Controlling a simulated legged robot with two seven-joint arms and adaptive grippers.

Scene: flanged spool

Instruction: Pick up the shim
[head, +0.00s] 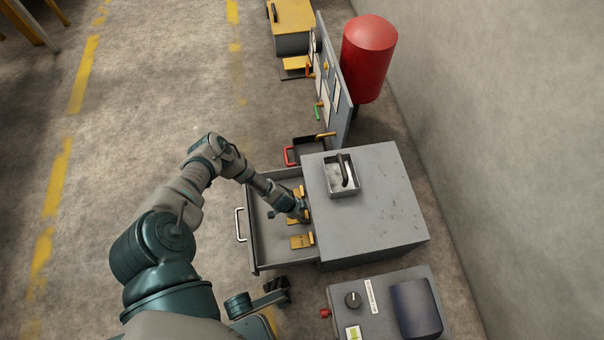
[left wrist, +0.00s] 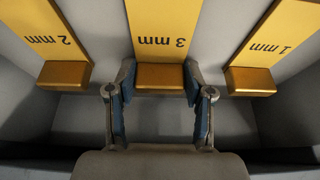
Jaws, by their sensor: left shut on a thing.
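The 3 mm shim (left wrist: 160,77) is a yellow plate with a raised block at its near end. My left gripper (left wrist: 160,82) is shut on that block, one blue-padded finger on each side. In the head view my left gripper (head: 301,211) reaches down into the open drawer (head: 257,233). The 2 mm shim (left wrist: 63,75) lies left of the gripped one in the wrist view, and the 1 mm shim (left wrist: 252,80) lies right; both are apart from the fingers. I cannot tell whether the gripped shim touches the drawer floor.
The grey cabinet (head: 385,205) bears a small tray (head: 343,190) with a dark handle. Behind it are an upright panel (head: 340,95) and a red cylinder (head: 368,55). A control box (head: 385,310) stands nearer. The floor left of the drawer is clear.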

